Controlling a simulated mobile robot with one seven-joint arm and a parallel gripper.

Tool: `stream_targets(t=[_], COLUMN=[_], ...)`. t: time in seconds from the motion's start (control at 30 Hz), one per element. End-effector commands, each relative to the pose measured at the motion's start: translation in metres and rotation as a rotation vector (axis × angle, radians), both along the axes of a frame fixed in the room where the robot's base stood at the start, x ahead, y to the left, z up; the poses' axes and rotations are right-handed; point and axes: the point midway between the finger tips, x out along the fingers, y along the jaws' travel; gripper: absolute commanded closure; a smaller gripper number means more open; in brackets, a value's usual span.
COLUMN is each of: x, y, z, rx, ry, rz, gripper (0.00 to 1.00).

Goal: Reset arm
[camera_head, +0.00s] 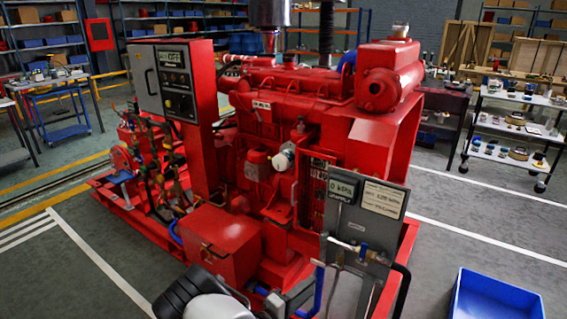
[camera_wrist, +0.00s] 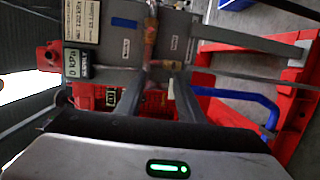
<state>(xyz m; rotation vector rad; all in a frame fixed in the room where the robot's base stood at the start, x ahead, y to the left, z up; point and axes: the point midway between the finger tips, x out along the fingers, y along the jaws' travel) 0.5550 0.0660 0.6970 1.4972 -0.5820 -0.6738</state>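My gripper (camera_wrist: 158,78) shows in the wrist view with its two dark fingers apart and a gap between them. Nothing is clearly held. A brass valve fitting (camera_wrist: 151,42) on the grey gauge panel (camera_wrist: 118,50) appears just beyond the fingertips. I cannot tell whether they touch it. In the head view, my gripper sits low in the picture, left of the foot of the gauge panel (camera_head: 390,235), and its fingertips are hard to make out.
The red diesel pumpset (camera_head: 290,120) fills the middle, close to my arm. A grey control box (camera_head: 165,80) stands at its left. Blue hoses (camera_wrist: 235,96) run near my gripper. A blue bin (camera_head: 497,298) is on the floor at right. Open floor lies at left and right.

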Motion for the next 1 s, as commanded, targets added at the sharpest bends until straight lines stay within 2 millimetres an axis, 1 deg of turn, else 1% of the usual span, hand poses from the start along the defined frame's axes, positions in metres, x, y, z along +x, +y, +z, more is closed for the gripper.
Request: stream_targets(t=[0.03, 0.1, 0.17, 0.2, 0.27, 0.3, 0.37, 0.4, 0.5, 0.6, 0.73, 0.87, 1.0], x=[0.002, -0.004, -0.012, -0.019, -0.029, -0.037, -0.049, -0.059, -0.083, -0.109, -0.144, -0.179, -0.215], y=[-0.011, -0.028, -0.042, -0.051, -0.062, -0.069, -0.078, -0.083, -0.094, -0.101, -0.104, -0.102, -0.095], z=[0.027, 0.058, 0.082, 0.098, 0.121, 0.136, 0.157, 0.170, 0.203, 0.234, 0.271, 0.305, 0.337], rx=[0.042, 0.101, 0.155, 0.195, 0.261, 0.307, 0.382, 0.433, 0.569, 0.711, 0.897, 1.077, 1.249], ry=[0.005, 0.034, 0.063, 0.085, 0.116, 0.135, 0.168, 0.189, 0.237, 0.279, 0.317, 0.332, 0.319], rz=[-0.086, -0.203, -0.294, -0.351, -0.428, -0.474, -0.535, -0.571, -0.639, -0.681, -0.691, -0.655, -0.571], gripper=[0.66, 0.66, 0.66, 0.66, 0.66, 0.66, 0.66, 0.66, 0.66, 0.66, 0.66, 0.66, 0.66])
